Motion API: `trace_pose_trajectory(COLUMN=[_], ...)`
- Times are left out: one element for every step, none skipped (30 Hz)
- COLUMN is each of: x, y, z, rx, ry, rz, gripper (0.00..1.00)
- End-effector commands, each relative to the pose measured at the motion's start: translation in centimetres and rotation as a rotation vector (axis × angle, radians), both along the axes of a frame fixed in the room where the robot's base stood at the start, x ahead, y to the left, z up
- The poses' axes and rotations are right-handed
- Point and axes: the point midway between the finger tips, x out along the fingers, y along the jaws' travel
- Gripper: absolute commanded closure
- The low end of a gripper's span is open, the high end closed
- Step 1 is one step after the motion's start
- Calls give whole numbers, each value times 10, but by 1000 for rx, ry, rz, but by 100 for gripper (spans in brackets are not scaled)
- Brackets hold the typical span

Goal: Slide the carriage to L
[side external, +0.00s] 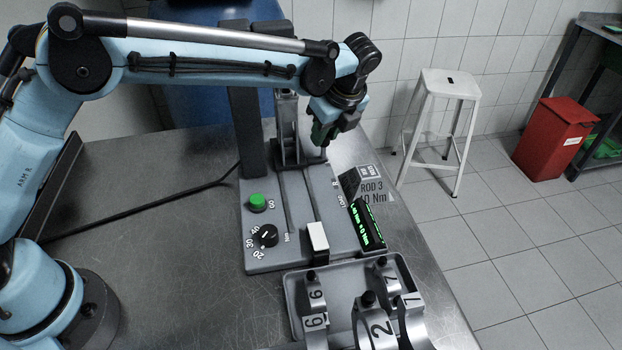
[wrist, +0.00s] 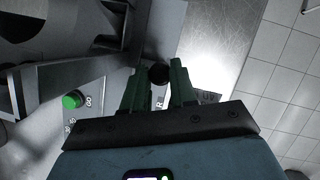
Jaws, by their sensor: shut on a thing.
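The carriage (side external: 289,135) appears to be the grey upright part on the rails of a grey bench fixture (side external: 280,235), at its far end in the side view. My gripper (side external: 322,138) is beside it on the right, pointing down. In the wrist view my gripper (wrist: 161,72) has its green fingers on either side of a round black knob (wrist: 158,75) and is shut on it. The fingers and arm hide most of the knob in the side view. I cannot make out an L mark; a small letter by the right rail is unclear.
The fixture has a green button (side external: 257,202), a black dial (side external: 265,236), a white block (side external: 318,238) and a lit display (side external: 366,225). A tray (side external: 292,290) of numbered caps stands at its near end. Bare metal table (side external: 165,215) lies to the left.

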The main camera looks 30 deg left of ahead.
Motion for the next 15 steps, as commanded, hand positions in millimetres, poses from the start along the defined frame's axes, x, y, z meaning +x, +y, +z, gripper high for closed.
trace_pose_trajectory(x=[4,4,4,4,5,5,5,4,4,4,4,3,3,3,3], y=[4,4,5,5,5,5,5,5,5,4,4,4,4,4,3], z=[0,0,1,0,1,1,0,0,0,0,0,0,0,0,0], rx=[3,4,4,5,5,5,5,4,4,4,4,4,3,3,4], ry=[-13,-14,-14,-14,-14,-14,-14,-14,-13,-13,-12,-11,-11,-11,-10], rz=[2,3,3,3,4,4,4,4,3,3,3,3,3,3,2], gripper=[100,100,100,100,70,64,60,55,49,49,49,49,49,49,49])
